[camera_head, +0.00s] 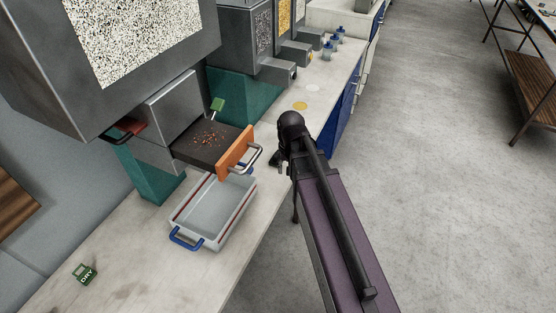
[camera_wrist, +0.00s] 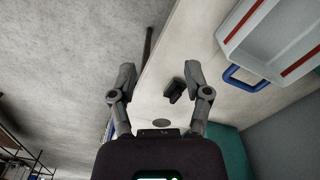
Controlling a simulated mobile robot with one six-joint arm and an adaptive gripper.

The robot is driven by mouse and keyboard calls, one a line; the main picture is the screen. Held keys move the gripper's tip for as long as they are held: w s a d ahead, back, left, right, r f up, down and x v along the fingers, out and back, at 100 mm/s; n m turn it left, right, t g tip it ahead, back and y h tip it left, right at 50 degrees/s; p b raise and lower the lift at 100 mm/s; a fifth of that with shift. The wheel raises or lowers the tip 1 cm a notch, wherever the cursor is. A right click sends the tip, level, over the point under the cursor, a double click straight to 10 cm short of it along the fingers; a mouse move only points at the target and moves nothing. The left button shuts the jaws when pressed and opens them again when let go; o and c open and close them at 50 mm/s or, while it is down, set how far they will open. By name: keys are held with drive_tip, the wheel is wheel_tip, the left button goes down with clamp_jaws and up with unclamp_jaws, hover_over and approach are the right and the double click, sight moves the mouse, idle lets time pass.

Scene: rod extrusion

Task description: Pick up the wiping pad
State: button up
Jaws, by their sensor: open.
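My gripper (camera_wrist: 158,76) is open, its two fingers spread wide above the pale counter. In the wrist view a small dark block with a raised part (camera_wrist: 175,90) shows between the fingers, nearer the right one; it looks like the wiping pad, but its shape is unclear. Nothing is visibly held. In the head view my gripper (camera_head: 284,163) is at the counter's front edge, right of the drawer, partly hidden by my arm. A dark shape beside it cannot be told apart from the fingers.
An open drawer (camera_head: 206,146) with orange front and reddish crumbs juts over the counter (camera_head: 120,255). Below it stands a grey tray (camera_head: 212,213) with blue handles, also in the wrist view (camera_wrist: 262,30). A green DRY tag (camera_head: 84,275) lies front left. Blue-capped bottles (camera_head: 328,50) stand farther back.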

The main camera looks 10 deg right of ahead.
sight(277, 153)
drive_tip(key=w+f+m+b, duration=0.1)
drive_tip(key=w+m, duration=0.4)
drive_tip(key=w, duration=1.7)
drive_tip(key=shift+f, duration=0.2)
drive_tip(key=shift+w+a+f, duration=0.1)
wheel_tip(277, 153, down, 8)
drive_tip(key=b, duration=0.8)
drive_tip(key=shift+f+b, duration=0.25)
drive_tip(key=shift+b, duration=0.15)
drive_tip(key=shift+f, duration=0.1)
drive_tip(key=shift+f+b, duration=2.5)
drive_tip(key=shift+b, duration=0.1)
clamp_jaws()
